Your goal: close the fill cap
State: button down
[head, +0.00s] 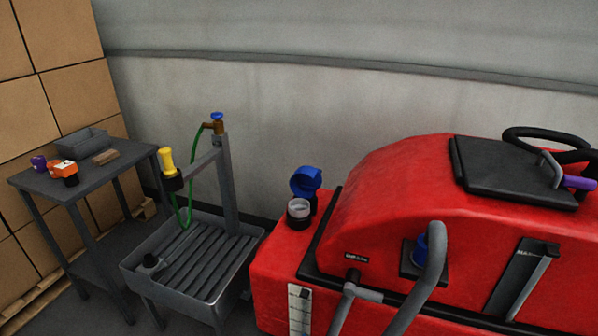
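The blue fill cap (306,181) stands open, tilted up behind the round fill neck (299,213). The neck has a pale inside and a dark outer ring, and it sits on the left end of the red scrubber tank (274,272). The mouth of the neck is uncovered. My gripper is not in view.
A grey sink stand (160,286) with a blue-handled tap (217,117), green hose (187,213) and yellow nozzle (167,160) stands left of the machine. A side table (28,180) holds small items. A grey bent handle (431,270) rises at the machine's front.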

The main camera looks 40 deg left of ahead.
aim_at(304, 183)
jog(key=k, duration=0.5)
jog(key=z, duration=1.65)
jog(key=i, duration=0.95)
jog(key=u, duration=3.85)
jog(key=i, duration=1)
jog(key=z, duration=0.15)
